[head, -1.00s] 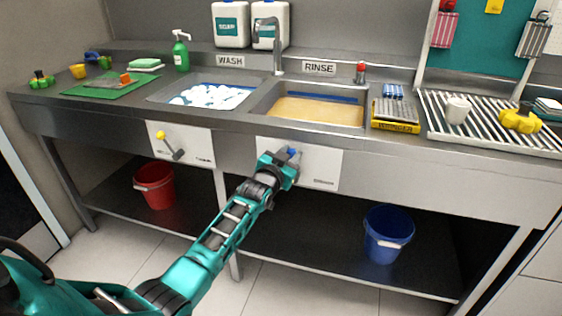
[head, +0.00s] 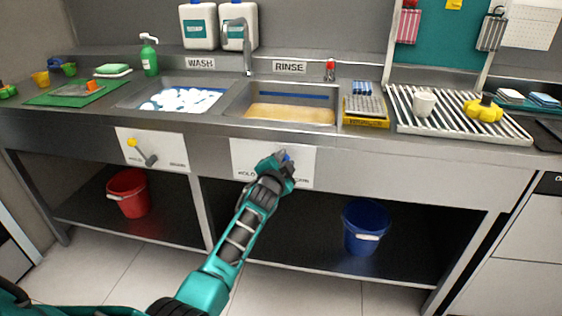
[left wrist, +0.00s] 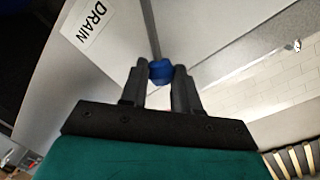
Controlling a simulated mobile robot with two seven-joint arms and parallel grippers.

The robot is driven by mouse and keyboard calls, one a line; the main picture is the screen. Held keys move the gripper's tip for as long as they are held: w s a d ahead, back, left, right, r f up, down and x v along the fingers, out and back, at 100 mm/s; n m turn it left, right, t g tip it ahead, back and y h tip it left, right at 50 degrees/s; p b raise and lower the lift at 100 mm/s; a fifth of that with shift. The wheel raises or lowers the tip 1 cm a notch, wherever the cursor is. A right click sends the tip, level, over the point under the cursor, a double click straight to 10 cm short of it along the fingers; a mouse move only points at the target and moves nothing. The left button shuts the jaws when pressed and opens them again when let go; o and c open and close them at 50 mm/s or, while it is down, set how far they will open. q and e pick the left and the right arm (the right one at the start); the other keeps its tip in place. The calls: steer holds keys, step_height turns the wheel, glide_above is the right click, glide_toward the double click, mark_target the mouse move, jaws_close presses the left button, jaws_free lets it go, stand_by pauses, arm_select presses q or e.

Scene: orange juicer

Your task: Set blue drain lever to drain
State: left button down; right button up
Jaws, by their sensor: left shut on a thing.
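The blue drain lever (head: 287,156) is on a white panel (head: 238,150) on the sink front below the rinse basin. HOLD is printed at the panel's left and DRAIN at its right. My left gripper (head: 283,161) is in front of the panel, right of its middle, and hides most of the lever. In the left wrist view the lever's blue knob (left wrist: 160,72) is between the two fingers of my left gripper (left wrist: 160,85), which are shut on it. The lever's grey shaft runs up from the knob, and the DRAIN label is at upper left. My right gripper is not in view.
A similar panel with a yellow-knobbed lever (head: 132,143) is to the left. The rinse basin (head: 290,112) holds yellowish-brown liquid. A red bucket (head: 128,193) and a blue bucket (head: 365,228) stand on the lower shelf.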

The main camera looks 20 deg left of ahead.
arm_select(q)
steer(key=shift+f, duration=0.1)
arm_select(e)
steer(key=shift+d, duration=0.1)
arm_select(q)
steer(key=c, duration=0.8)
jaws_free()
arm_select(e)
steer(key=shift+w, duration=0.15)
arm_select(q)
steer(key=s+d+r+p, duration=0.1)
steer(key=s+d+p, duration=0.1)
steer(key=s, duration=1)
steer(key=shift+s+r+p, duration=0.35)
steer(key=shift+p, duration=0.2)
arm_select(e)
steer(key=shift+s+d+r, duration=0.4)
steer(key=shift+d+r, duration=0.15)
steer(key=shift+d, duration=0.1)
arm_select(q)
steer(key=shift+d, duration=0.1)
